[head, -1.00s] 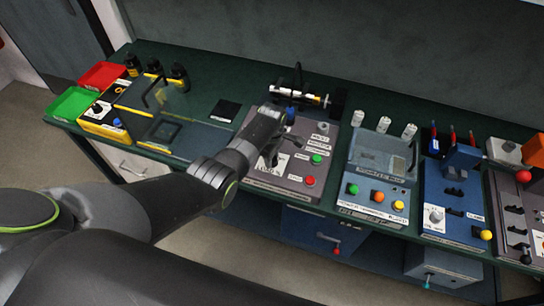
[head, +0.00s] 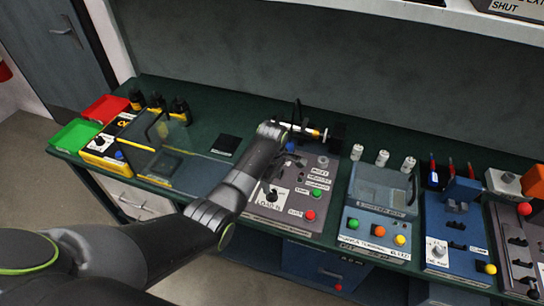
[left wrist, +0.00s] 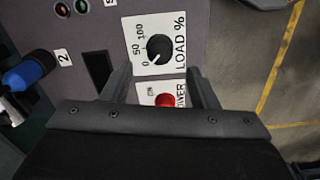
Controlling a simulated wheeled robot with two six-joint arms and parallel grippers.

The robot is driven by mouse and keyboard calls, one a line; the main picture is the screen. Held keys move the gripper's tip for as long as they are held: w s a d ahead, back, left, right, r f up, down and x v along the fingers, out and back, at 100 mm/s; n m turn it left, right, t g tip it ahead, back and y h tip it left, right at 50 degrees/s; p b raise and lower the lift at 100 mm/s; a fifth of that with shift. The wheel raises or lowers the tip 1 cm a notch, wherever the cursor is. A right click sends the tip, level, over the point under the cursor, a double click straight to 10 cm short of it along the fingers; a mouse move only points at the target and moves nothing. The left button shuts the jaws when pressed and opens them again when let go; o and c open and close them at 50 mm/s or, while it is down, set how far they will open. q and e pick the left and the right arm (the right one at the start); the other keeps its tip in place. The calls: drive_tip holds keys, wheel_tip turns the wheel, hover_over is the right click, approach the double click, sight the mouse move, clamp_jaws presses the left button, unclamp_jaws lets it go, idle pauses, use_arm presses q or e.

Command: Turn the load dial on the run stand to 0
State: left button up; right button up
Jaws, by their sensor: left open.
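The load dial is a round black knob (left wrist: 160,47) on a white plate marked 0, 50, 100 and "LOAD %" in the left wrist view. It also shows on the run stand (head: 300,222) in the head view as a small black knob (head: 272,196). A pale mark on the knob seems to point toward the 0 side, but it is small. My left gripper (left wrist: 160,78) is open and empty; its fingers straddle the lower part of the white plates, apart from the knob. In the head view the left gripper (head: 288,162) hangs over the stand. My right gripper is not in view.
A red power switch (left wrist: 165,100) sits close to the dial, between the fingers in the wrist view. The stand also has a green button (head: 317,193) and a red button (head: 310,215). A grey-blue terminal (head: 376,238) stands to its right.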

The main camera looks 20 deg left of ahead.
sight(272, 193)
use_arm(q)
wheel_tip(272, 193, up, 11)
drive_tip(key=b, duration=0.1)
drive_tip(key=shift+b, duration=0.3)
drive_tip(key=shift+f, duration=0.1)
